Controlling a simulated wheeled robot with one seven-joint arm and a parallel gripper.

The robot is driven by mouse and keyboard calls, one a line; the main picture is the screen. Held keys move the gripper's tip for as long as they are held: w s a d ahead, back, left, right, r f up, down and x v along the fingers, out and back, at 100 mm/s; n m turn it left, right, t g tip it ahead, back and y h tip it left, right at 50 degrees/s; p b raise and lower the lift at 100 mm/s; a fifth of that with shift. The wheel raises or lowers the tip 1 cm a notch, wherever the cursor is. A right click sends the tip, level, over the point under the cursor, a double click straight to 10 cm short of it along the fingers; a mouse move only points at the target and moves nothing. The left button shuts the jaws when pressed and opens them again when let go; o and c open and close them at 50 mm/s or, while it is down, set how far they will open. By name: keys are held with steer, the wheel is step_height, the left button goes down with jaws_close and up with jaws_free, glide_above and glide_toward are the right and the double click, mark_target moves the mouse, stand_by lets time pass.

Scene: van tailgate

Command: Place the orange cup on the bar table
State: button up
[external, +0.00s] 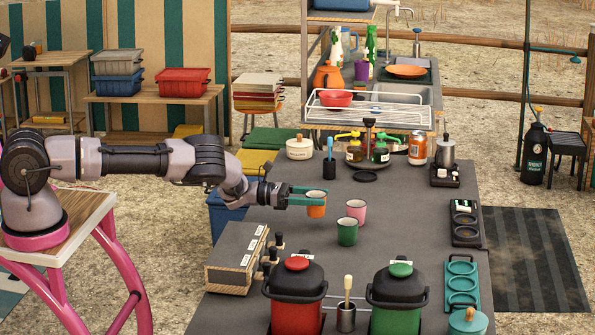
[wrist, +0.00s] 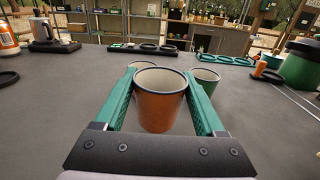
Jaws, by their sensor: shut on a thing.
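My gripper (external: 312,197) is shut on the orange cup (external: 316,211), with one green finger on each side of it. The cup is upright, and it shows between the fingers in the wrist view (wrist: 160,108). It is over the dark grey table top (external: 400,205), low down; I cannot tell whether its base touches the surface. A pink cup (external: 356,210) and a green cup (external: 347,232) stand upright on this table, just right of the held cup. In the wrist view the green cup (wrist: 206,79) is partly hidden behind the right finger.
A red pot (external: 296,300) and a green pot (external: 397,306) stand at the front. A grey box with black handles (external: 238,262) is at the front left. Bottles, a can (external: 418,148) and a moka pot (external: 445,152) stand at the back. The table's middle right is clear.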

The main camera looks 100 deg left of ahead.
mark_target(316, 208)
steer(key=shift+f, duration=1.55)
steer(key=shift+f, duration=0.2)
steer(key=o, duration=1.4)
steer(key=shift+c, duration=0.2)
steer(key=shift+r, duration=0.1)
steer(key=shift+s+r, duration=0.15)
steer(key=shift+s, duration=0.05)
steer(key=s, duration=1.1)
steer(key=shift+s, duration=0.35)
